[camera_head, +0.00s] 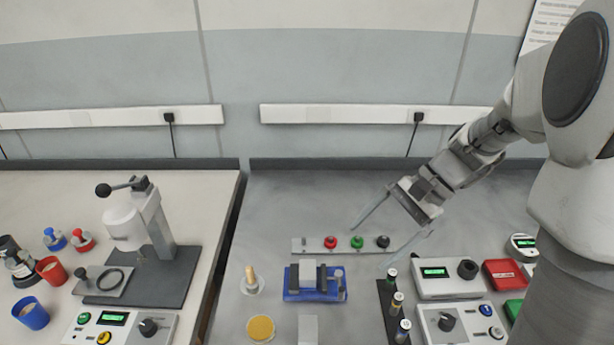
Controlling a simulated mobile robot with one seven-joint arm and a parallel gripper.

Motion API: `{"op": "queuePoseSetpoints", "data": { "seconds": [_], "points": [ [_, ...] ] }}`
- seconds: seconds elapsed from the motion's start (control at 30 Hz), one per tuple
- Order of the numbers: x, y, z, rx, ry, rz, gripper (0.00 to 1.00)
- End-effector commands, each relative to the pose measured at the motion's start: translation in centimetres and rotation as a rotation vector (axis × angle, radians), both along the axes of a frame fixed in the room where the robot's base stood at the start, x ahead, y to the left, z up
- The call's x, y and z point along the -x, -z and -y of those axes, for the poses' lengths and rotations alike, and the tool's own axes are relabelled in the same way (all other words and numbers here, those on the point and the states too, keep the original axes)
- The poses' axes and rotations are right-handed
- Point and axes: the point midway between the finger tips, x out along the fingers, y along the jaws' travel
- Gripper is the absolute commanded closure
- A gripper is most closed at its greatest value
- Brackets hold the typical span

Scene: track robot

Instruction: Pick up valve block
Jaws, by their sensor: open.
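My gripper (371,246) is open and empty, its two thin fingers spread wide and pointing down and left above the grey table. A blue holder (338,288) with grey blocks (308,275) in it sits below and left of the fingers. Another plain grey block (308,330) stands at the lower picture edge, partly cut off. I cannot tell for certain which of these is the valve block. The gripper is apart from all of them.
A strip with red, green and black knobs (312,245) lies under the fingers. A black rack (387,310) of small vials and control boxes (445,282) stand to the right. A lever press (145,230) stands on the left table. The back of the grey table is clear.

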Motion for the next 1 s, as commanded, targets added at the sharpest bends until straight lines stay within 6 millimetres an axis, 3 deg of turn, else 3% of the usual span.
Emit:
{"op": "queuePoseSetpoints", "data": {
  "seconds": [0.4,0.7,0.87,1.0],
  "points": [
    [-6.3,8.3,2.7,-0.332,0.339,-0.337,0.0],
    [-8.3,12.3,4.2,-0.471,0.473,-0.456,0.0],
    [-8.4,13.0,3.2,-0.483,0.482,-0.468,0.0],
    [-8.3,14.0,0.6,-0.482,0.479,-0.47,0.0]
  ]
}}
